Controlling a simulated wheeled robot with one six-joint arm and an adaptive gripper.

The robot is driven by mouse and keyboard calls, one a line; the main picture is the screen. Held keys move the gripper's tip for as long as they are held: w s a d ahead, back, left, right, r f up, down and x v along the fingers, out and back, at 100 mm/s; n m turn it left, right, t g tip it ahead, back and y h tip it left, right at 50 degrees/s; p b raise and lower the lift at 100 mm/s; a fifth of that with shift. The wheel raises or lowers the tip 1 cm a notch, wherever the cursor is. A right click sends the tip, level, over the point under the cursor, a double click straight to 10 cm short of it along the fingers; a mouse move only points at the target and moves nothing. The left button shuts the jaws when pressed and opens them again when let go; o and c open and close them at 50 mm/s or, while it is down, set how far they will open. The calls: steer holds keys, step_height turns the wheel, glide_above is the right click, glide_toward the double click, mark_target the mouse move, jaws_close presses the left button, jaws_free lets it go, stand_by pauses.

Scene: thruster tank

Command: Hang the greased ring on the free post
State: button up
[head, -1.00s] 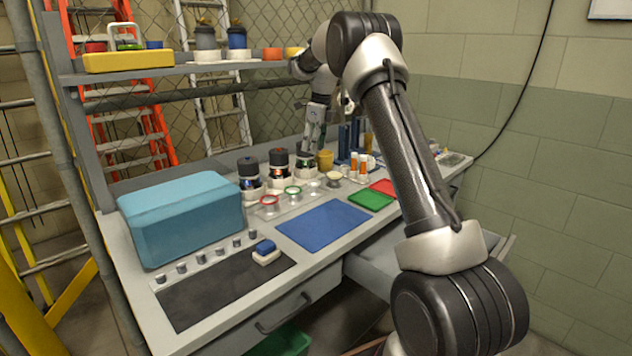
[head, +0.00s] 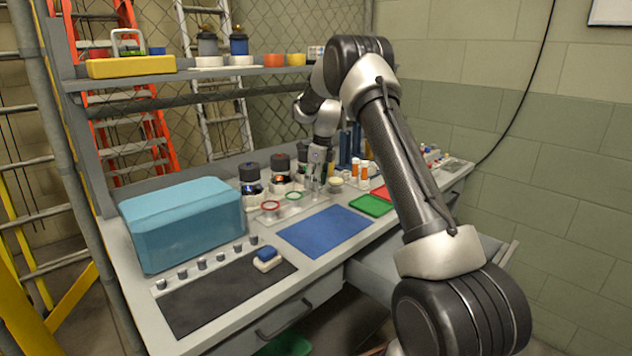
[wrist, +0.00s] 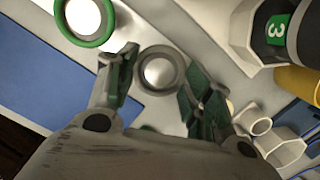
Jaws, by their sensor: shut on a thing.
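My gripper (head: 314,188) is low over the row of ringed dishes, on the right of the red and green ones. In the wrist view my gripper (wrist: 157,72) has its fingers on either side of a grey ring (wrist: 160,51), shut on it. The ring lies flat around a bright round centre; whether it is lifted off what is under it I cannot tell. Grease on it cannot be made out. A red ring (head: 270,205) and a green ring (head: 294,196) sit on neighbouring clear dishes. I cannot tell which post is free.
Dark canisters in white holders (head: 250,185) stand close behind my gripper; one is marked 3 in the wrist view (wrist: 276,29). Blue uprights (head: 345,148) and orange-capped bottles (head: 358,169) stand to the right. The blue mat (head: 325,228) in front is bare. A teal box (head: 180,225) fills the left.

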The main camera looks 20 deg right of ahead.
steer(key=shift+f, duration=0.1)
steer(key=o, duration=0.7)
step_height(320, 180, up, 11)
steer(key=s+d, duration=0.1)
steer(key=s+a+r+n+t, duration=0.1)
steer(key=s+a+r+n, duration=0.1)
steer(key=s+r+n, duration=0.45)
steer(key=s+a+r+n, duration=0.1)
steer(key=s+r+n, duration=0.3)
steer(key=s+r, duration=0.55)
steer(key=s+f+n, duration=0.2)
steer(key=s+n, duration=0.3)
steer(key=s, duration=0.5)
steer(key=s+a+f+n+t, duration=0.1)
steer(key=s+f+n, duration=0.2)
steer(key=s+n, duration=0.3)
steer(key=s+f+n+t+h, duration=0.1)
steer(key=s+f+n, duration=0.2)
steer(key=s, duration=1.2)
steer(key=n, duration=0.3)
steer(key=shift+s+a+f, duration=0.25)
steer(key=shift+s+a, duration=0.1)
